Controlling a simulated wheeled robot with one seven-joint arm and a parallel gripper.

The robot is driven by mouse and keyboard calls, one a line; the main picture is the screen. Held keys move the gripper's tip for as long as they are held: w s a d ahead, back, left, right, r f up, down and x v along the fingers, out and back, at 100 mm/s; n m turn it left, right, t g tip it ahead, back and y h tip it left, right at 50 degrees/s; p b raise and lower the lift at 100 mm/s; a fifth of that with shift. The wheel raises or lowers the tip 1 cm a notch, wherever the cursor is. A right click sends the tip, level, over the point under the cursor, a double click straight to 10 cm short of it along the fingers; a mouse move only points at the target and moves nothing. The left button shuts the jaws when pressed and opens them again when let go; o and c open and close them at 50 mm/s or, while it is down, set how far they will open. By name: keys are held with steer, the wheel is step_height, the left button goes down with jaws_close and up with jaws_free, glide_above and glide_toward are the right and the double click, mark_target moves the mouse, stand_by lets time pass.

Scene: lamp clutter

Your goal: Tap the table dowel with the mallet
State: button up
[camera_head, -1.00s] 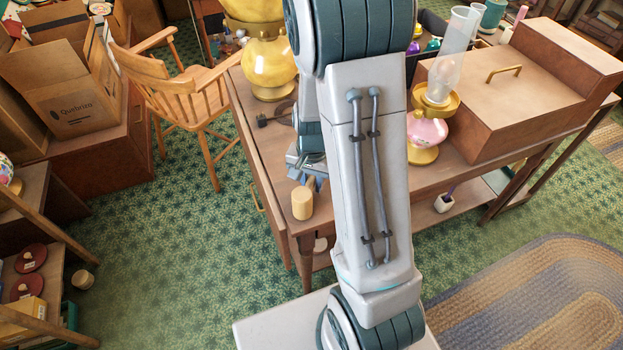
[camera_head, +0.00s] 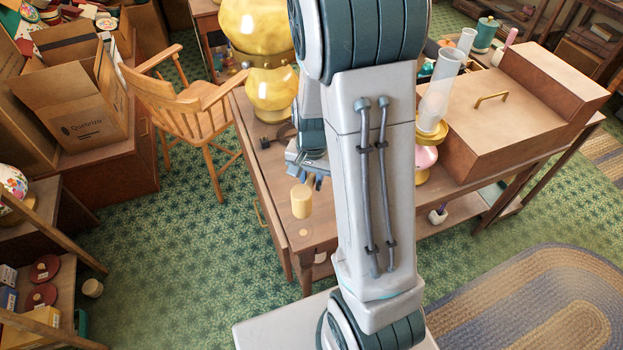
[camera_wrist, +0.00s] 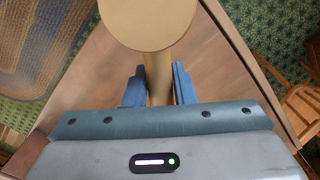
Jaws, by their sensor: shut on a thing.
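The mallet has a pale wooden cylindrical head (camera_head: 301,202), held above the table's near corner. In the wrist view its round head (camera_wrist: 150,20) fills the top centre and its handle (camera_wrist: 158,72) runs down between my fingers. My gripper (camera_head: 318,180) is shut on the handle, partly hidden behind my arm in the head view; its blue fingers (camera_wrist: 158,88) show on both sides of the handle. A small pale round spot (camera_head: 304,232), which looks like the table dowel, lies in the tabletop just below the mallet head. The wrist view does not show it.
The wooden table (camera_head: 272,172) carries a yellow lamp (camera_head: 270,88), a glass-chimney lamp (camera_head: 440,95) and a wooden box (camera_head: 500,105). A wooden chair (camera_head: 190,110) stands left of it. My arm hides the table's middle.

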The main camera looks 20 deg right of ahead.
jaws_close()
steer(key=shift+f, duration=0.1)
step_height(320, 180, down, 11)
steer(key=b, duration=0.9)
steer(key=shift+r, duration=0.2)
step_height(320, 180, up, 10)
steer(key=p, duration=0.8)
steer(key=shift+r+p, duration=0.15)
steer(key=shift+p, duration=0.2)
steer(key=shift+r, duration=0.1)
steer(key=shift+r+p, duration=1.6)
steer(key=shift+r, duration=0.3)
